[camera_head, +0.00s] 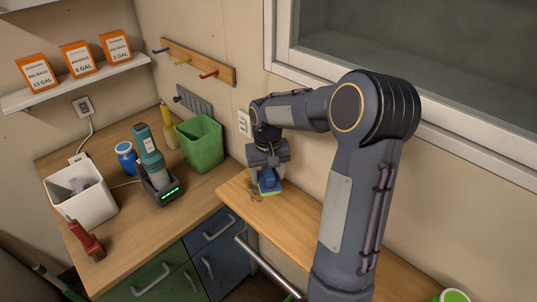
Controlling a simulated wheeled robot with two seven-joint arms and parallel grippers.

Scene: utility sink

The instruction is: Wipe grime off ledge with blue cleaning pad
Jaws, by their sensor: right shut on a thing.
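The blue cleaning pad (269,183), with a green-edged underside, is at the left end of the wooden ledge (300,222). My right gripper (268,172) points down and is shut on the pad, which appears to rest on the ledge. A brownish patch of grime (254,191) shows on the ledge just left of the pad. My right arm hides part of the ledge farther right. My left gripper is not in view.
A counter left of the ledge holds a green bin (202,145), a teal device on a charger (155,168), a white bin (80,197) and a red-handled brush (86,240). A window frame (450,140) stands behind my right arm. A green-lidded container (453,296) is at bottom right.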

